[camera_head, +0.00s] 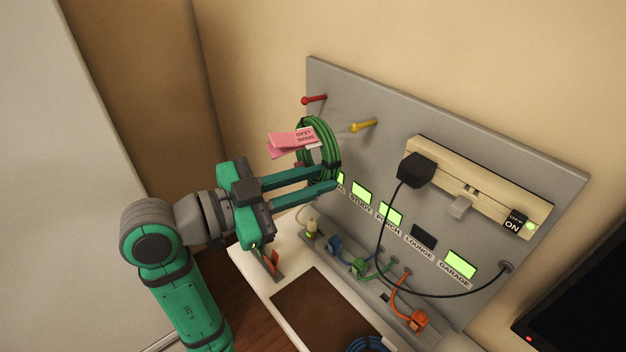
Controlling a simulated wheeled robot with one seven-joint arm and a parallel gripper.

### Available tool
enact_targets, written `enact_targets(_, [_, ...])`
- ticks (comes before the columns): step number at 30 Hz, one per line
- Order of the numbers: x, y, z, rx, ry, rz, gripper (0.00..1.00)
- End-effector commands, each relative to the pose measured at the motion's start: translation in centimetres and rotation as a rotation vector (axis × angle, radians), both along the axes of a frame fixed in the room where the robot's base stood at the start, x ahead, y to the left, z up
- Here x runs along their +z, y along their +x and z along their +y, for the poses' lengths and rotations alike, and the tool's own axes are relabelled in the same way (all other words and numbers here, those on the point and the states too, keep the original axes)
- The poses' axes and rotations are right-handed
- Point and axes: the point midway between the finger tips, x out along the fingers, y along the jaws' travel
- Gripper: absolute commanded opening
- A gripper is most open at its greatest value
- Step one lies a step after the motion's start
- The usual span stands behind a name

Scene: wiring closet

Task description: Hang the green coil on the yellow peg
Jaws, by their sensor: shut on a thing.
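The green coil (327,150) is held upright in front of the grey board, with pink tags (291,141) on its left side. My gripper (327,178) is shut on the lower part of the coil. The yellow peg (363,125) sticks out from the board to the right of the coil and a little above its middle. The peg looks bare and apart from the coil. The depth between coil and board is hard to tell.
A red peg (314,99) is at the board's upper left. A power strip (480,185) with a black plug (416,170) and hanging black cable is at right. Lit labelled panels and coloured connectors line the lower board. A blue coil (366,344) lies on the shelf below.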

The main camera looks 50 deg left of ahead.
Motion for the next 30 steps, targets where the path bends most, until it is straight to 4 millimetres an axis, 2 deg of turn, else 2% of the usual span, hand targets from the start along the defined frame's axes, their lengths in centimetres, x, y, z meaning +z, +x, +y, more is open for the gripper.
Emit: enact_targets(30, [-0.5,6.7,-0.6,-0.002,0.000,0.000,0.00])
